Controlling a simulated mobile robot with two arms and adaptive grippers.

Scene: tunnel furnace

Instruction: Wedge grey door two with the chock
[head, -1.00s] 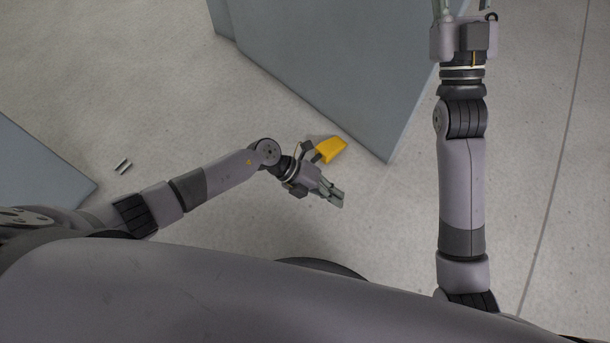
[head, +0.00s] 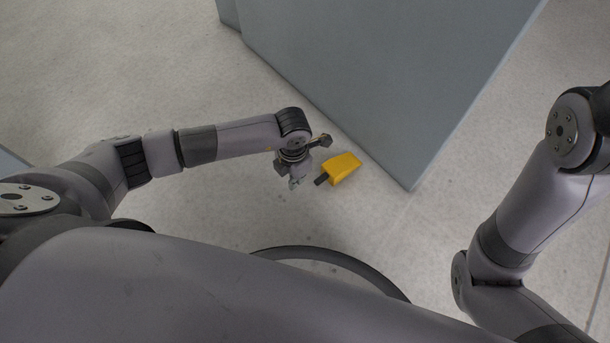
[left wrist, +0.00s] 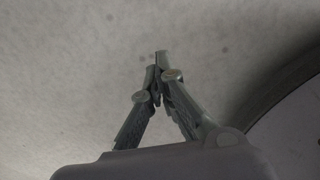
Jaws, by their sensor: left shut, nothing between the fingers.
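The chock (head: 343,168) is a yellow wedge with a dark stub at its lower left end. It lies on the floor close to the lower part of a grey door or panel (head: 390,80); I cannot tell whether they touch or which door number this is. My left gripper (head: 294,184) is just left of the chock, pointing down and apart from it. In the left wrist view my left gripper (left wrist: 160,62) is shut with its fingertips together and nothing between them, over bare floor. My right arm shows at the right, but its gripper is out of view.
Pale floor (head: 200,80) is clear left of the panel and around the chock. Another grey panel edge (head: 12,165) shows at the far left. A dark curved rim, probably my base, shows at the bottom and in the left wrist view.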

